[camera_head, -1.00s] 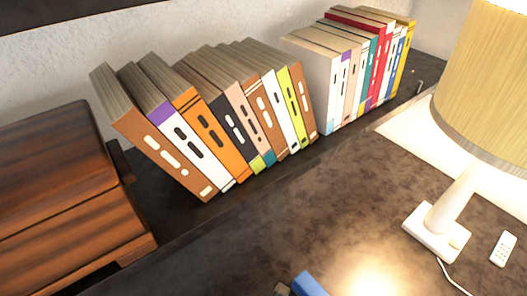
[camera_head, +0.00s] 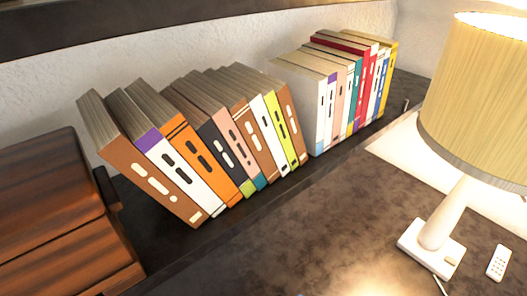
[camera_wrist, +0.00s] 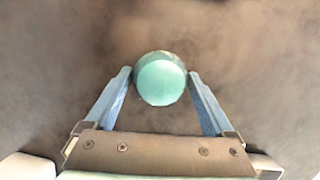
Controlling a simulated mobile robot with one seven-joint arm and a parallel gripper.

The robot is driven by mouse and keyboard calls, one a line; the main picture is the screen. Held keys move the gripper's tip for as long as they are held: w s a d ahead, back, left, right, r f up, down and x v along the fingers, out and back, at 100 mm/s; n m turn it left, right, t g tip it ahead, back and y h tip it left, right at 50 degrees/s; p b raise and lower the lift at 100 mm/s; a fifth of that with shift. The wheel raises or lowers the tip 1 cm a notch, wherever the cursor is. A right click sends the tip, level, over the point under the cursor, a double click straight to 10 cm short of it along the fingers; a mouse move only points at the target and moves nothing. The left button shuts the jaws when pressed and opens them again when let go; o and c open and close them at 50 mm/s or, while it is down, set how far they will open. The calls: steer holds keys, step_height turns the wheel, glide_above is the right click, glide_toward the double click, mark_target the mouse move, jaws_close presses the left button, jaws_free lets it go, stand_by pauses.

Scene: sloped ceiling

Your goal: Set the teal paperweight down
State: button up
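The teal paperweight (camera_wrist: 161,80) is a round, smooth piece in the wrist view. It sits between the two blue fingertips of my gripper (camera_wrist: 161,74), which meet its left and right sides. My gripper appears shut on it. Behind it is a blurred brown-grey surface (camera_wrist: 250,50); whether the paperweight touches that surface cannot be told. Neither my gripper nor the paperweight shows in the head view.
A dark mottled tabletop (camera_head: 310,235) has clear room at the front. A lamp (camera_head: 435,240) and a white remote (camera_head: 497,262) stand at the right. Leaning books (camera_head: 205,150) line the back, with a wooden box (camera_head: 50,200) at the left.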

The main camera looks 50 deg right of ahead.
steer(key=shift+o, duration=0.5)
steer(key=shift+r, duration=0.25)
steer(key=p+v, duration=0.1)
steer(key=v, duration=1.1)
